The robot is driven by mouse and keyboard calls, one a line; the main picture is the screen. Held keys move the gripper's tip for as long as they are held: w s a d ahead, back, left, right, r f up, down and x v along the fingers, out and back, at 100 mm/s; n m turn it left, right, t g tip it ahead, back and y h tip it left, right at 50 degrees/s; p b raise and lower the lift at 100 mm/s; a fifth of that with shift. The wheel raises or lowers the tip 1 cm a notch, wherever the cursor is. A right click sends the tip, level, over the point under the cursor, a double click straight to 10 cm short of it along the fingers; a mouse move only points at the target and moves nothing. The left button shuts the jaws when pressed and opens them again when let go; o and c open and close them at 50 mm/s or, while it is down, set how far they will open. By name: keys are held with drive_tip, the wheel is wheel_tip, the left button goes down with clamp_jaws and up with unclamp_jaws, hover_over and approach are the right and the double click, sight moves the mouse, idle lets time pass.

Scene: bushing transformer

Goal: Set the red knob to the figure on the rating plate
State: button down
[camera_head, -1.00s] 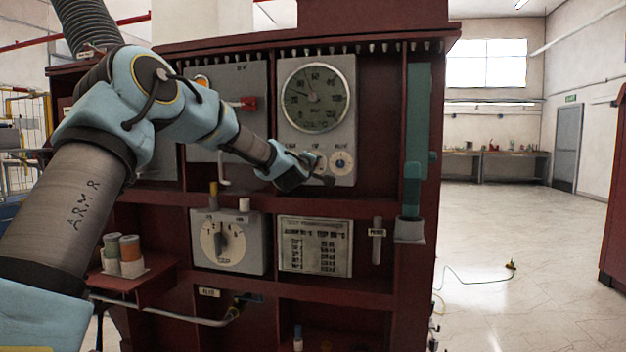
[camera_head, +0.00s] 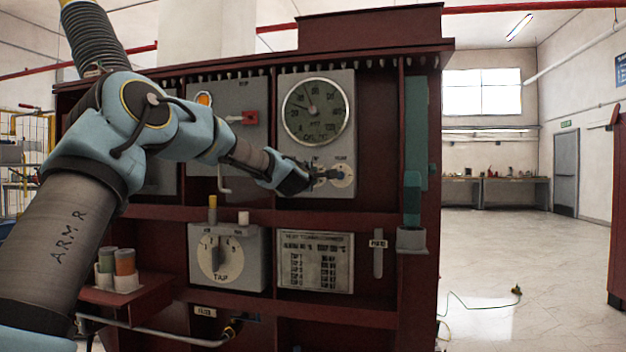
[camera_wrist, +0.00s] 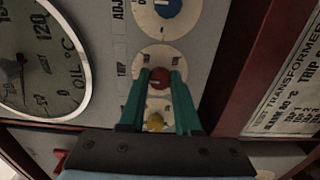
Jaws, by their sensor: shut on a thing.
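The red knob (camera_wrist: 159,78) sits on a round pale dial in the wrist view. My gripper (camera_wrist: 160,74) has its two green fingers on either side of it, shut on it. In the head view my gripper (camera_head: 318,177) is at the panel just below the round gauge and hides the red knob. The rating plate (camera_head: 316,262) is a white printed sheet lower on the panel. The knob's setting is too small to read.
A blue knob (camera_wrist: 168,7) is beside the red one. The oil temperature gauge (camera_head: 316,111) is above. A yellow part (camera_wrist: 155,122) shows between my fingers. Dark red shelf edges frame the panel.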

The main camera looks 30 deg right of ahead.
drive_tip(key=c, duration=0.6)
unclamp_jaws()
drive_tip(key=b+v, duration=0.3)
drive_tip(key=v, duration=0.7)
drive_tip(key=shift+s+a, duration=0.3)
drive_tip(key=shift+f, duration=0.1)
